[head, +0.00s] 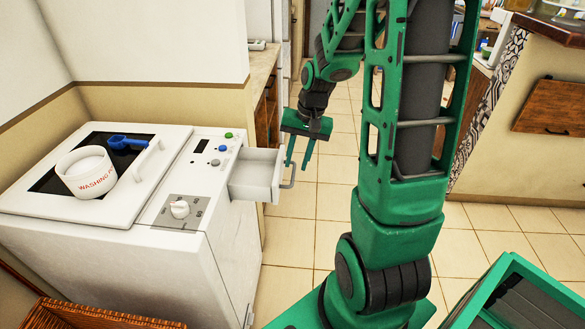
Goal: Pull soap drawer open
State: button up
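The soap drawer (255,180) is a white box that sticks out from the upper part of the white washing machine (230,245). It stands pulled out, with its inside showing from above. Its handle (289,172) is a thin grey loop on the drawer's right-hand front. My gripper (299,166) points down at the handle, with two green fingers apart from each other. The fingertips are at or close to the handle. I cannot tell whether they touch it. Nothing shows gripped between them.
A white tub (86,172) marked "WASHING" and a blue scoop (127,142) are on top of the machine. A wicker basket (95,315) is at the lower left. Tiled floor (290,225) is free right of the drawer.

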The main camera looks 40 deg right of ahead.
notch_tip(320, 180, up, 7)
jog(key=d, duration=0.1)
jog(key=shift+s+f, duration=0.15)
jog(key=shift+s, duration=0.2)
dwell(0.3)
jog(key=s+a+r+n, duration=0.1)
jog(key=s, duration=0.9)
jog(key=s+a+r+n+g+h, duration=0.1)
jog(key=s+a+r, duration=0.1)
jog(key=s, duration=0.9)
jog(key=shift+s+r, duration=0.15)
jog(key=shift+s, duration=0.1)
jog(key=shift+d, duration=0.1)
